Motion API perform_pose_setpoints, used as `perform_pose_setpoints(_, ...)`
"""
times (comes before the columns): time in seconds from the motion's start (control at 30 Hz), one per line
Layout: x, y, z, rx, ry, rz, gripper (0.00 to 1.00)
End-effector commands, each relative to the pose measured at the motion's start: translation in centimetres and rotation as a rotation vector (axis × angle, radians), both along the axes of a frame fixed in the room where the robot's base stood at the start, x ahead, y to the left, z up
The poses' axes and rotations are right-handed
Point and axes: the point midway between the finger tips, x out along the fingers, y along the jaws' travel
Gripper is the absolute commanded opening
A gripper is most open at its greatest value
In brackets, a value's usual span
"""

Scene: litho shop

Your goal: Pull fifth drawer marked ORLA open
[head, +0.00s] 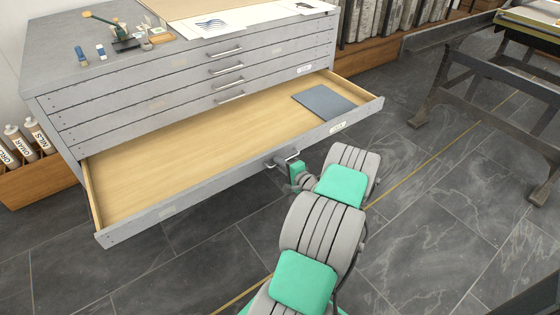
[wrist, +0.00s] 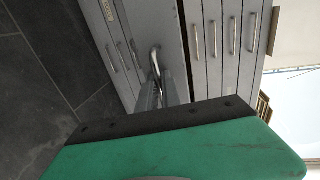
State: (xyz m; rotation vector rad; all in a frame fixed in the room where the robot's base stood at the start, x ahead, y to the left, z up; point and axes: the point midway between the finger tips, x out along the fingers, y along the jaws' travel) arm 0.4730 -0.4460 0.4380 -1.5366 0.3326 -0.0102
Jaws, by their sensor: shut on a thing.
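A long grey drawer (head: 200,196) of the flat-file cabinet stands pulled well out, its pale wooden floor showing. Several closed drawers sit above it. A small white label (head: 337,127) is on the right of its front, too small to read. My gripper (head: 284,160) is shut on the drawer's metal handle (head: 293,155) at the middle of the front. In the wrist view the handle (wrist: 154,62) is a bent metal bar between the fingers of my gripper (wrist: 155,92).
A blue-grey flat slab (head: 323,102) lies in the drawer's right end. Prints and small tools are on the cabinet top (head: 65,45). A wooden crate of tubes (head: 28,168) is at left, a dark metal stand (head: 480,75) at right. Tiled floor (head: 430,215) is clear between.

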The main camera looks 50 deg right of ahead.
Motion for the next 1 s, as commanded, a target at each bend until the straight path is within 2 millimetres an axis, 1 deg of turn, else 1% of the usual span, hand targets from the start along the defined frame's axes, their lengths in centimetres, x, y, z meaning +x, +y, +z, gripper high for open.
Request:
perform_pose_setpoints(0.13,-0.4,0.0,0.0,-0.002,0.001,-0.006,0.00)
perform_pose_setpoints(0.5,-0.4,0.0,0.0,-0.002,0.001,-0.007,0.00)
perform_pose_setpoints(0.53,-0.4,0.0,0.0,-0.003,0.002,-0.006,0.09)
perform_pose_setpoints(0.63,-0.4,0.0,0.0,-0.003,0.002,-0.005,0.17)
perform_pose_setpoints(0.87,-0.3,0.2,0.0,-0.001,0.000,-0.001,0.17)
perform_pose_setpoints(0.93,-0.8,0.2,0.2,-0.001,0.000,-0.003,0.17)
perform_pose_setpoints(1.0,-1.7,0.3,0.5,-0.001,0.000,-0.005,0.17)
